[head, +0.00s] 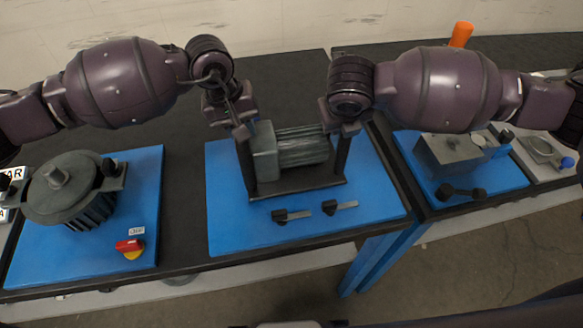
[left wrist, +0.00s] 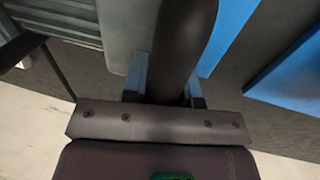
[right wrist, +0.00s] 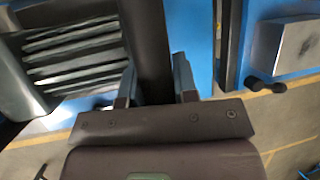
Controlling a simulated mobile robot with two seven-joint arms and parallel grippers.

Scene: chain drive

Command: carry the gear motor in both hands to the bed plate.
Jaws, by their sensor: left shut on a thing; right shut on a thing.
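The gear motor (head: 303,148) is a grey ribbed cylinder with a grey-green end block. It sits between two upright dark bars over a dark base plate (head: 300,188), above the middle blue board (head: 235,227). I cannot tell whether the base plate touches the board. My left gripper (head: 242,130) is shut on the left bar (left wrist: 182,45), its fingers either side of it. My right gripper (head: 343,130) is shut on the right bar (right wrist: 145,40) in the same way. The motor's ribs also show in the right wrist view (right wrist: 75,50). I cannot tell which surface is the bed plate.
Two dark-headed pins (head: 291,214) lie at the middle board's front. A round dark drum (head: 72,188) and a red-yellow knob (head: 130,248) stand on the left blue board. A grey box (head: 448,153) is on the right one, past a table gap. Bare black tabletop (head: 185,200) separates left and middle boards.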

